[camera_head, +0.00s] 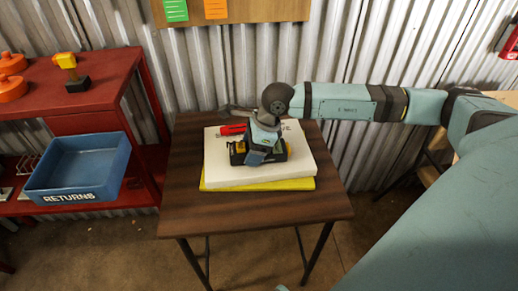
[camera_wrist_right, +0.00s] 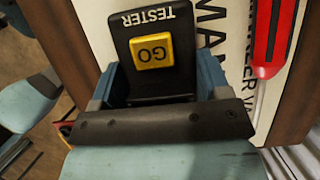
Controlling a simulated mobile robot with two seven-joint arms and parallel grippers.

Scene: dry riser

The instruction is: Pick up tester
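The tester (camera_wrist_right: 152,20) is a black device with a yellow GO button. In the wrist view it lies between the two blue fingers of my right gripper (camera_wrist_right: 155,85), with no clear gap on either side. In the head view the tester (camera_head: 238,154) shows as a dark and yellow shape on a white manual, partly hidden by my right gripper (camera_head: 260,156), which reaches down over it. The frames do not show whether the fingers press on it. My left gripper is not in view.
The white manual (camera_head: 295,170) lies on a yellow book (camera_head: 260,186) on a brown table (camera_head: 270,207). A red tool (camera_wrist_right: 272,35) lies beside the tester. At left, a red shelf (camera_head: 105,70) holds a blue RETURNS bin (camera_head: 90,180) and a yellow-topped tool (camera_head: 66,63). A corrugated wall (camera_head: 260,70) stands behind.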

